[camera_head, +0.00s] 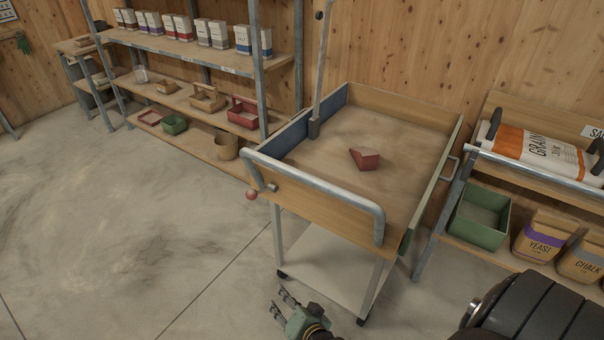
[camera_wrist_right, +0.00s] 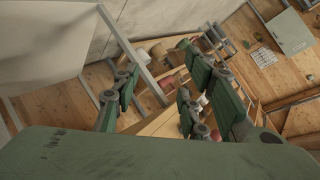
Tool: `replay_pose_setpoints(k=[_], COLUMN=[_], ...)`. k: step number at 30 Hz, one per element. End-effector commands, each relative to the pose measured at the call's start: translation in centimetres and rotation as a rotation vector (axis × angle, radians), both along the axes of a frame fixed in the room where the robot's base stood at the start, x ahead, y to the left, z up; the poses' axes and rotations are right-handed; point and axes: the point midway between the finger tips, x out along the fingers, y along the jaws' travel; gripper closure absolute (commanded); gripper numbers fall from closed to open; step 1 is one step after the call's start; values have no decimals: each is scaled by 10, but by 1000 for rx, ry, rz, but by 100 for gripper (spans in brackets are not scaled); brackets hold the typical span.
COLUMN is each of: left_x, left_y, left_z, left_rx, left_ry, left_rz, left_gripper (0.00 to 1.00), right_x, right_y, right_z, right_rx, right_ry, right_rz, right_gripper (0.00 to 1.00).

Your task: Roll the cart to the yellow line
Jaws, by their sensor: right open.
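The cart (camera_head: 318,195) has a wooden tray top, a grey tubular push handle (camera_head: 380,222) at its near end, a pale lower shelf and dark casters. A red ball knob (camera_head: 251,195) sits on a lever beside the handle's left end. My right gripper (camera_head: 277,301) is open and empty, low in front of the cart and apart from the handle. In the right wrist view its open fingers (camera_wrist_right: 157,96) have nothing between them. No yellow line shows in either view. My left gripper is not in view.
A red wedge-shaped piece (camera_head: 365,158) lies in the cart's tray. A shelf rack (camera_head: 190,45) with bags and bins stands behind left. Another rack at right holds a grain sack (camera_head: 540,148) and a green bin (camera_head: 480,214). Concrete floor (camera_head: 110,215) is clear at left.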

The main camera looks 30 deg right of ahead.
Motion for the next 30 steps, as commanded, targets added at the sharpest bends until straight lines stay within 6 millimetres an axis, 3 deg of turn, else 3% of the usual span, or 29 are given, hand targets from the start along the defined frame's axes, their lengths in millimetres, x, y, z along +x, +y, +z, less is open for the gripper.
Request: replay_pose_setpoints(k=[1, 3, 6, 10, 12, 15, 30], left_x=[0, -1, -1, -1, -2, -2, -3], left_y=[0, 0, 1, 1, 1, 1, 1], left_z=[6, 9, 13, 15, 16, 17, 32], left_rx=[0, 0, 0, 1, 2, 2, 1], left_ry=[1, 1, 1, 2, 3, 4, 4], left_rz=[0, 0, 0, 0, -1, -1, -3], left_gripper=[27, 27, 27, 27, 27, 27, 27], right_x=[27, 53, 69, 70, 68, 69, 131], right_y=[-15, -40, -73, -101, -110, -116, -141], right_z=[54, 122, 204, 270, 290, 304, 314], right_rx=[74, 182, 314, 423, 457, 480, 479], right_ry=[-121, -285, -484, -651, -703, -738, -739], right_rz=[-86, -195, -309, -387, -408, -421, -420], right_gripper=[60, 60, 60, 60, 60, 60, 60])
